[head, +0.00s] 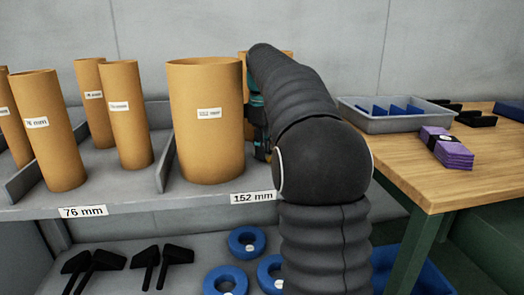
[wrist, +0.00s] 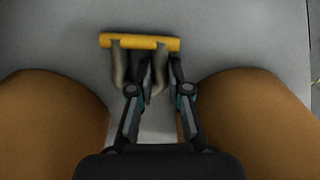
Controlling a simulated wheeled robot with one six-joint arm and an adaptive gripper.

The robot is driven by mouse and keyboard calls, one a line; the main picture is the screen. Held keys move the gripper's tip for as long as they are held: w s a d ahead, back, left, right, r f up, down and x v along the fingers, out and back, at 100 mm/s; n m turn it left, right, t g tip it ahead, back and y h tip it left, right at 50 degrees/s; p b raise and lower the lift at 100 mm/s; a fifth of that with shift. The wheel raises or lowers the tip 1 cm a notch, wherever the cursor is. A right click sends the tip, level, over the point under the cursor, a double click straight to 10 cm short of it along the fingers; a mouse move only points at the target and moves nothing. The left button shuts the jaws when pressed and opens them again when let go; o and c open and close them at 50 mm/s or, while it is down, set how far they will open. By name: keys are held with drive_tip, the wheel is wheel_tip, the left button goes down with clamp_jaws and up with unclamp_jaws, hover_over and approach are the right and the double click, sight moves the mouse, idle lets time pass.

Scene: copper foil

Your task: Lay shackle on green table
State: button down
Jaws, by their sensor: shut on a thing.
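The shackle (wrist: 118,68) shows in the wrist view as a grey bow with a yellow pin (wrist: 140,41) across its far end. My gripper (wrist: 158,70) is shut on the grey bow, between two brown tubes. In the head view my gripper is mostly hidden behind my arm, at the right end of the shelf, and the shackle cannot be seen. The green table (head: 415,185) stands at the right, with a wooden top and green legs.
Several cardboard tubes stand on the grey shelf (head: 115,203), a large one (head: 205,140) just left of my arm. On the table are a grey tray (head: 385,122) with blue dividers, a purple stack (head: 447,150) and black items (head: 470,117). The table's front left is bare.

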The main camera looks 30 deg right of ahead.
drive_tip(key=c, duration=1.6)
unclamp_jaws()
drive_tip(key=shift+f, duration=0.1)
drive_tip(key=o, duration=0.5)
